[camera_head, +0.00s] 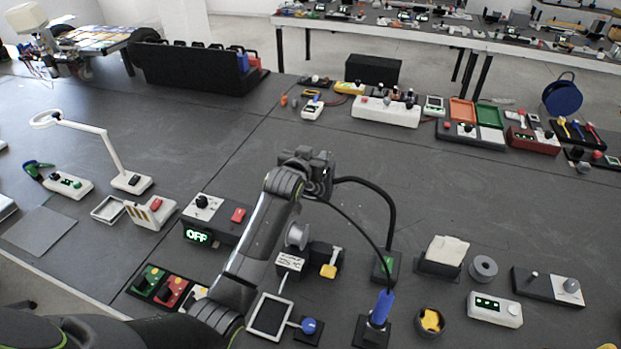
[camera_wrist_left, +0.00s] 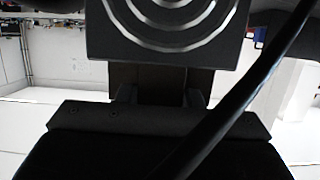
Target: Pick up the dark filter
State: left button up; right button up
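My left gripper (camera_head: 312,168) is a dark block at the end of my left arm, raised over the middle of the table. Its fingers cannot be made out in the head view. In the left wrist view, a dark square plate with pale concentric rings (camera_wrist_left: 165,22) fills the top middle, just beyond the gripper's dark body. I cannot tell whether this plate is held or is part of the gripper, and the finger gap is in shadow. I cannot pick out the dark filter for sure in the head view. My right gripper is not in view.
Below my arm are a box with a green OFF display (camera_head: 197,236), a white-framed panel (camera_head: 270,316) and a blue-handled plug (camera_head: 381,308). A magnifier lamp (camera_head: 110,150) stands at left. A white switch strip (camera_head: 386,112) lies behind. The table's centre-left is clear.

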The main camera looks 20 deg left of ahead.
pick_arm(q)
jog(key=c, duration=0.5)
jog(key=shift+r, duration=0.1)
